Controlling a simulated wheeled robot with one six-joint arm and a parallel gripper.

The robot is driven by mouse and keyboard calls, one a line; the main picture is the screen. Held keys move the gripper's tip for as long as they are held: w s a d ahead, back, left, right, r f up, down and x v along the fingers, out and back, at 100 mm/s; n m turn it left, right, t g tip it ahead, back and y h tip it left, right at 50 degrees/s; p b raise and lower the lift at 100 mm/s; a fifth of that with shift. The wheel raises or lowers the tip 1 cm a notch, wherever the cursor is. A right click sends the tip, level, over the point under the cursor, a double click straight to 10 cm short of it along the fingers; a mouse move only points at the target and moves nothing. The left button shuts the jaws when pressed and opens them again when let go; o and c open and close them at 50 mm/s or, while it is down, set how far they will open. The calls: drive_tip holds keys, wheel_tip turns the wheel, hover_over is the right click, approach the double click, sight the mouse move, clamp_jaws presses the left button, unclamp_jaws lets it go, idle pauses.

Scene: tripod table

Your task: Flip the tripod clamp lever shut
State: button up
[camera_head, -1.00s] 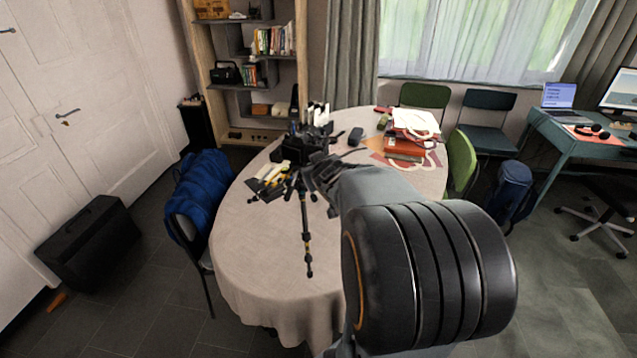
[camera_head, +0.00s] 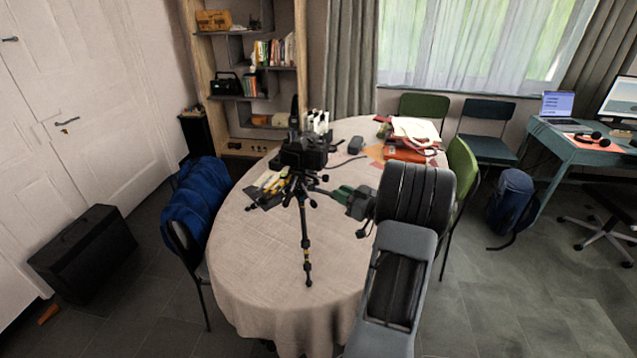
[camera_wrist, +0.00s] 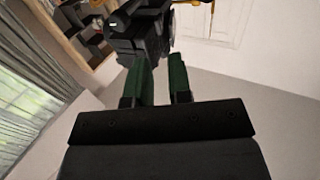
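The black tripod (camera_head: 304,228) stands upright on the round table (camera_head: 245,265) with a black camera (camera_head: 305,152) on its head. The clamp lever is too small and dark to pick out. My gripper (camera_head: 325,190) comes in from the right, just below the camera and beside the upper part of the tripod. In the wrist view my two green fingers (camera_wrist: 163,62) are apart with a clear gap between them. The dark head and camera block (camera_wrist: 145,38) is right at the fingertips, and I cannot tell whether they touch.
Yellow and dark items (camera_head: 268,187) lie left of the tripod. A small dark object (camera_head: 355,145) and red boxes with papers (camera_head: 410,142) are at the back. A chair with a blue jacket (camera_head: 195,205) stands left. The front of the tabletop is clear.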

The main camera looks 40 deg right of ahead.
sight(318, 183)
drive_tip(key=p+x, duration=0.1)
drive_tip(key=x, duration=0.8)
drive_tip(key=shift+w, duration=0.1)
clamp_jaws()
